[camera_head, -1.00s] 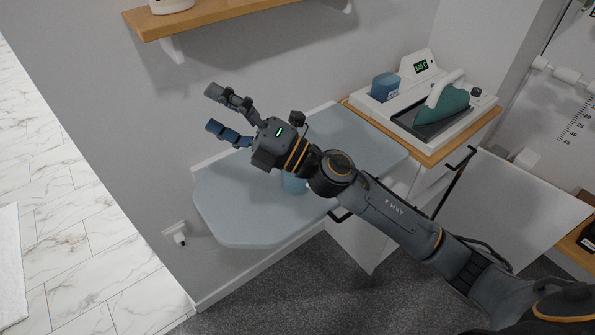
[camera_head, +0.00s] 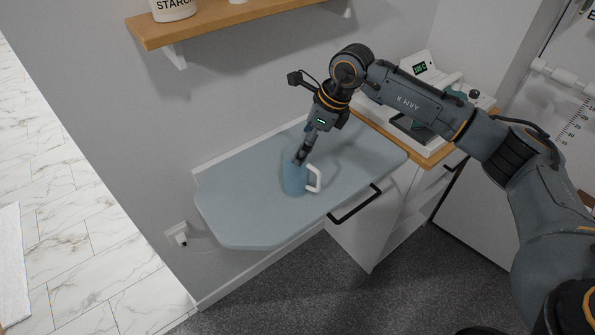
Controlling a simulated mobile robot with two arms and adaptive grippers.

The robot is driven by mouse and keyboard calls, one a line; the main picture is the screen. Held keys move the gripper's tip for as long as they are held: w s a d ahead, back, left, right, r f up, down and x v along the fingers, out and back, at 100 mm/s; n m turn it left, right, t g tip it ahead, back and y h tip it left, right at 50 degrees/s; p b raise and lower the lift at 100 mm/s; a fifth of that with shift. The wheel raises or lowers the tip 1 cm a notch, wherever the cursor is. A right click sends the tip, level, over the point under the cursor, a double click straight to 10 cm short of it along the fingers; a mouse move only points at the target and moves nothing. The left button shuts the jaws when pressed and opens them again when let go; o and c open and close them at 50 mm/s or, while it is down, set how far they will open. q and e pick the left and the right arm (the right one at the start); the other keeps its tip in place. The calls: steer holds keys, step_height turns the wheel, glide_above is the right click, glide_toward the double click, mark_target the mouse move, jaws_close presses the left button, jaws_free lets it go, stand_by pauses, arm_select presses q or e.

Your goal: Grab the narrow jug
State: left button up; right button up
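The narrow jug (camera_head: 295,181) is blue with a white handle on its right side. It stands upright on the pale blue ironing-board-like surface (camera_head: 240,215). My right gripper (camera_head: 300,157) points down at the top of the jug, with its finger at or over the rim. The fingers overlap in this view, so I cannot tell how far apart they are, or whether one is inside the jug. My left gripper is not in view.
A wooden shelf (camera_head: 215,20) with a white starch container (camera_head: 173,8) is on the wall above. A white iron station (camera_head: 415,65) stands on the wooden-topped cabinet at the right, partly behind my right arm. The board's left part is clear.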

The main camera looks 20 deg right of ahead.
mark_target(292, 165)
steer(key=p+x, duration=0.3)
steer(key=x, duration=0.5)
steer(key=shift+s, duration=0.15)
steer(key=shift+f, duration=0.25)
steer(key=c, duration=1.5)
steer(key=shift+r, duration=0.25)
steer(key=shift+c, duration=0.2)
